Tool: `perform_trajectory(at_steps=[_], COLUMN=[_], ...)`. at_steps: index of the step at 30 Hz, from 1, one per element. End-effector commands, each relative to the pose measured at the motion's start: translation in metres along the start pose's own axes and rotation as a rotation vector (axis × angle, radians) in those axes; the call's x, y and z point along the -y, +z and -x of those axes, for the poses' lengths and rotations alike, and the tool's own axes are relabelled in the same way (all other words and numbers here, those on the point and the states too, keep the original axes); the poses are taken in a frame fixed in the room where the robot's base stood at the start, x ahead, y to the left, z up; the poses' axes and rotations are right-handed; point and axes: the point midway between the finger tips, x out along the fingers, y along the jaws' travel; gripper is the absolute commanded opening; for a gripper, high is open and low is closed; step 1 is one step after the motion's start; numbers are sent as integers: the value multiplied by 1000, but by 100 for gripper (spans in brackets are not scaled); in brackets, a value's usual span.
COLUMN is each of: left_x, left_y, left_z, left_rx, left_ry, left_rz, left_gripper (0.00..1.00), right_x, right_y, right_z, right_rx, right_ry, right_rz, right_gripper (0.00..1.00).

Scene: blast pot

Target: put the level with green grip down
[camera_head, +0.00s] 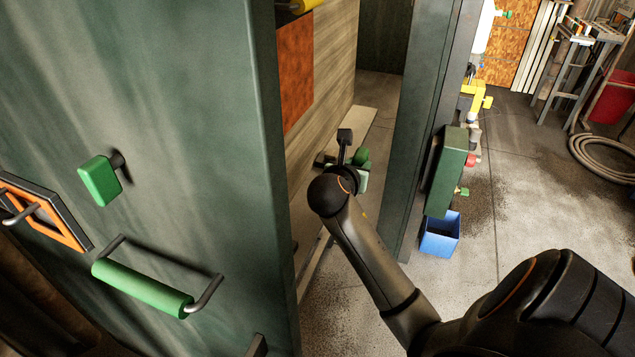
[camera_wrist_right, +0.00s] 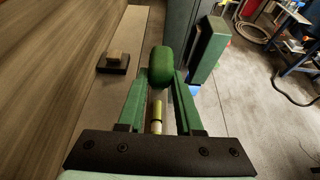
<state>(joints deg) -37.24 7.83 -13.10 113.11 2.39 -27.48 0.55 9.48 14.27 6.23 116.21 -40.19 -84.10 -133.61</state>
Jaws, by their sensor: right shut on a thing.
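A rounded green grip (camera_wrist_right: 161,66) sits between the fingertips of my right gripper (camera_wrist_right: 163,80) in the right wrist view. The gripper is shut on it. In the head view the green grip (camera_head: 361,156) shows small just beyond my right wrist, beside the wooden-sided wall and above a pale ledge. The wrist and hand hide much of it there, and I cannot tell how the grip is attached. A small yellow-green and white rod (camera_wrist_right: 157,115) shows between the fingers, nearer the palm. My left gripper is not in view.
A green door panel (camera_head: 215,150) with a green bar handle (camera_head: 140,287) and green knob (camera_head: 98,180) fills the left. A green post (camera_head: 425,120) and blue bin (camera_head: 440,234) stand right of the hand. The concrete floor (camera_head: 530,200) further right is mostly clear.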

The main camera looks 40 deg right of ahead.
Motion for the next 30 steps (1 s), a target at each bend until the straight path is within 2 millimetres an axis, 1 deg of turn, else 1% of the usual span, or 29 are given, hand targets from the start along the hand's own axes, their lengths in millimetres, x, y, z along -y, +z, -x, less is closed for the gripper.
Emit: perform_trajectory(at_steps=[1,6,9,11,13,20,27,30], left_x=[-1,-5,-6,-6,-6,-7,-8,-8], left_y=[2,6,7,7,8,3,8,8], left_z=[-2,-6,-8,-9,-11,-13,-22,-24], left_rx=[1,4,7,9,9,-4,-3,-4], left_ry=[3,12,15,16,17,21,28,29], left_rz=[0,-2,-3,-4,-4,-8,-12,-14], left_gripper=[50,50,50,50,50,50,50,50], right_x=[-16,-59,-81,-91,-89,-89,-88,-93], right_y=[0,0,0,1,-11,-25,-61,-66], right_z=[0,0,0,1,-5,-10,-25,-27], right_rx=[1,1,1,1,0,1,0,1], right_ry=[4,4,3,3,-2,1,0,2], right_rz=[-5,-4,-2,-2,2,0,2,-1], right_gripper=[0,0,0,0,0,0,0,0])
